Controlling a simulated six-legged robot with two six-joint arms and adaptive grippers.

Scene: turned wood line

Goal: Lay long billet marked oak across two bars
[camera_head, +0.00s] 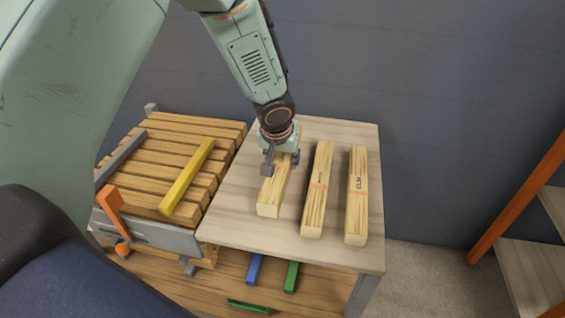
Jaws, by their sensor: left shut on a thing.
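Three long pale wood billets lie side by side on a grey-brown table top (235,210): a left one (270,197), a middle one (316,195) and a right one (357,200). A yellow bar (187,178) and a grey bar (121,160) lie apart across a slatted wooden top (165,155) to the left. My right gripper is out of view.
An orange clamp handle (112,205) stands at the slatted top's front left. Blue (255,268) and green (291,277) pieces lie on the shelf below. An orange-posted rack (520,195) stands at the right. A wall is close behind.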

